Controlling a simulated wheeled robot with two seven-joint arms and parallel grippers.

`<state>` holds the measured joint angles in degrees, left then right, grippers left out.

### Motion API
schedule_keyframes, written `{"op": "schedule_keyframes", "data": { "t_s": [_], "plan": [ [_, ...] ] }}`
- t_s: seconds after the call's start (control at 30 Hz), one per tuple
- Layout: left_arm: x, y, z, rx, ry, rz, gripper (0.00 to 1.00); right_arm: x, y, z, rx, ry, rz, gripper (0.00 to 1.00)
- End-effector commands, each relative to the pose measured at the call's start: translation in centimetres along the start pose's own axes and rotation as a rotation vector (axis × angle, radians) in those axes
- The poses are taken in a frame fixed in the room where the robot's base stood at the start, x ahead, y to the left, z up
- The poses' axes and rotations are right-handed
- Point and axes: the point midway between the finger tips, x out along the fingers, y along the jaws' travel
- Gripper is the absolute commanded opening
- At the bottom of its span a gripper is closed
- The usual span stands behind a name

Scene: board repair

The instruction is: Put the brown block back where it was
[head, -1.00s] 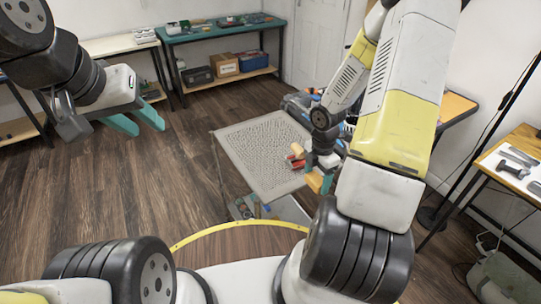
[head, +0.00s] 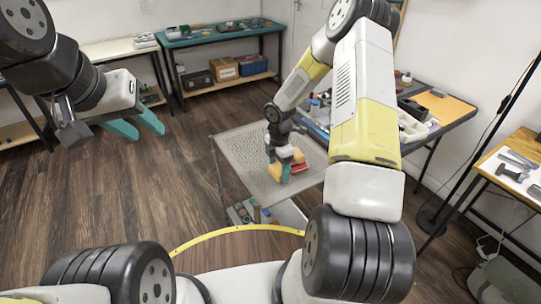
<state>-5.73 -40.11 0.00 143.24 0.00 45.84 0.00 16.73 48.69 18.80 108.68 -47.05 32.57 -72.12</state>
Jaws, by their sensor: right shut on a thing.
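The grey perforated board (head: 232,155) lies flat in the middle of the head view. My right gripper (head: 279,171) is low over its right part, shut on the brown block (head: 275,171), which is partly hidden by the teal fingers. Whether the block touches the board is hard to tell.
A cluttered table (head: 441,108) with an orange mat stands behind and right of the board. A wooden side table (head: 517,175) with tools is at the far right. A teal-topped bench (head: 221,34) is at the back. The floor left of the board is clear.

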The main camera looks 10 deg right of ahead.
Motion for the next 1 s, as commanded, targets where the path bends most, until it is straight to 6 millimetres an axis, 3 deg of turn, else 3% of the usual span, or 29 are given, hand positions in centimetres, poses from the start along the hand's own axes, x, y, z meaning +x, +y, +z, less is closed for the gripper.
{"op": "schedule_keyframes", "data": {
  "t_s": [0.1, 0.47, 0.5, 0.57, 1.0],
  "plan": [
    [0.0, 0.0, 0.0, 0.000, 0.000, 0.000, 0.36, 1.6, 0.0, -0.1, 0.000, 0.001, -0.001, 0.30],
    [0.0, 0.0, 0.0, 0.000, 0.000, 0.000, 0.36, 1.9, 0.0, 0.0, 0.000, 0.000, 0.001, 0.30],
    [0.0, 0.0, 0.0, 0.000, 0.000, 0.000, 0.36, 1.9, 0.0, 0.0, 0.000, 0.000, 0.001, 0.75],
    [0.0, 0.0, 0.0, 0.000, 0.000, 0.000, 0.36, 1.9, 0.0, 0.0, 0.000, 0.000, 0.001, 0.87],
    [0.0, 0.0, 0.0, 0.000, 0.000, 0.000, 0.36, 1.1, 0.0, 0.1, 0.002, 0.000, 0.002, 0.89]
  ]
}}
